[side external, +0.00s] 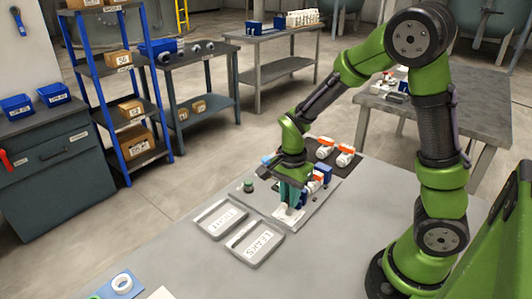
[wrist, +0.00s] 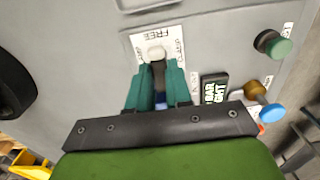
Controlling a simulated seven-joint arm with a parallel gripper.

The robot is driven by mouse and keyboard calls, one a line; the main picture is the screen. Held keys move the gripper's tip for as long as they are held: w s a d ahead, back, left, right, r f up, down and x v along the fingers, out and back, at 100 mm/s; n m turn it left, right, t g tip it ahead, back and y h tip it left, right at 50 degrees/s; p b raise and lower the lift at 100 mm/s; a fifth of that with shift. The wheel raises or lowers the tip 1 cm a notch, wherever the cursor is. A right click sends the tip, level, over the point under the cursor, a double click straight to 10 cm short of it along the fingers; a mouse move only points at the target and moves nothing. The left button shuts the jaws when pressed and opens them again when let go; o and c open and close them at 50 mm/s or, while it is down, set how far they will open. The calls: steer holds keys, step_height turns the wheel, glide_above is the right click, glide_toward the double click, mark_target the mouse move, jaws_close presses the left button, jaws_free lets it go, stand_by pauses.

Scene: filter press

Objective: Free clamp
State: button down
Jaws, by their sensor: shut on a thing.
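My gripper (side external: 290,203) is low over the bench, fingers pointing down at a white label plate (side external: 283,216). In the wrist view, the teal fingers (wrist: 157,72) are shut on a dark lever with a pale rounded end (wrist: 157,52). The lever lies between the fingers, and its pale end sticks out beyond the tips. It lies over the white plate (wrist: 133,41), where the word FREE reads. Some lettering and the lever's lower part are hidden by the fingers.
A green knob (wrist: 273,44) and a blue-ended knob (wrist: 270,113) stand to the right in the wrist view. Two labelled trays (side external: 255,242) lie left of my gripper. White, orange-marked parts (side external: 345,156) lie on a dark mat behind. The front bench is largely clear.

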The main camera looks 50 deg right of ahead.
steer(key=c, duration=1)
jaws_free()
steer(key=shift+c, duration=0.2)
step_height(320, 180, up, 17)
steer(key=s+a+r+n+t+y, duration=0.2)
steer(key=s+a+n+t, duration=0.3)
steer(key=n, duration=0.9)
steer(key=s+t, duration=0.2)
steer(key=s, duration=0.1)
steer(key=shift+s+a, duration=0.4)
